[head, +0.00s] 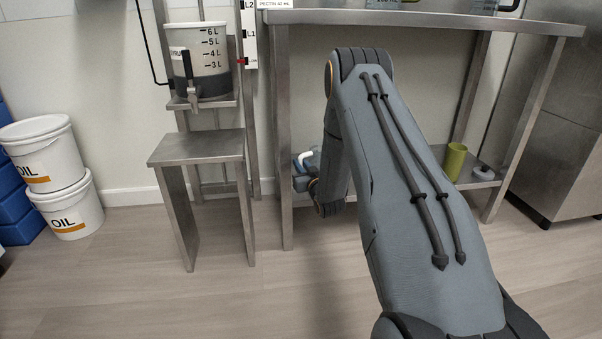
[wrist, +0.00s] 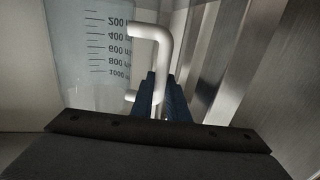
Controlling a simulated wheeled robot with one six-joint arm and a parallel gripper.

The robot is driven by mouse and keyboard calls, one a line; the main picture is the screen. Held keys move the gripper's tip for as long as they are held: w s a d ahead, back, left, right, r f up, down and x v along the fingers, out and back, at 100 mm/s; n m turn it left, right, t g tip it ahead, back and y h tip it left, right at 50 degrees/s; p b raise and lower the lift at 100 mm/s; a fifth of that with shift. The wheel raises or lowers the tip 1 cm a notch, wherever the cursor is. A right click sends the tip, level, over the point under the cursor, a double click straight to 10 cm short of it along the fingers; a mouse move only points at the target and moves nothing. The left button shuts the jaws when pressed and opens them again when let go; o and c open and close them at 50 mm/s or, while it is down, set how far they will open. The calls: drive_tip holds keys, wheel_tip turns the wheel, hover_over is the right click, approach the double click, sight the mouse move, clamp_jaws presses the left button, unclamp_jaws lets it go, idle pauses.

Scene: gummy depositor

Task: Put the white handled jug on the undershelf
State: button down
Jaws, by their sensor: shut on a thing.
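The white handled jug shows in the wrist view as a clear graduated body (wrist: 95,60) with a thick white handle (wrist: 158,34). My gripper (wrist: 162,88) is shut on the handle, its blue fingers on either side. The jug's body is mostly hidden there. The undershelf (head: 476,184) is the low steel shelf beneath the table. I cannot tell whether the jug touches it.
The steel table (head: 420,17) spans above. A steel stool (head: 200,148) stands left, below a graduated hopper (head: 205,62). Oil buckets (head: 68,210) are at far left.

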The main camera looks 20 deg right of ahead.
drive_tip(key=shift+f, duration=0.9)
drive_tip(key=shift+f, duration=0.2)
drive_tip(key=c, duration=1.7)
unclamp_jaws()
drive_tip(key=shift+r, duration=0.25)
drive_tip(key=s+p, duration=0.1)
drive_tip(key=s, duration=0.3)
drive_tip(key=s+p, duration=0.2)
drive_tip(key=s, duration=0.2)
drive_tip(key=s+a+p, duration=0.1)
drive_tip(key=s, duration=0.3)
drive_tip(key=shift+f, duration=0.1)
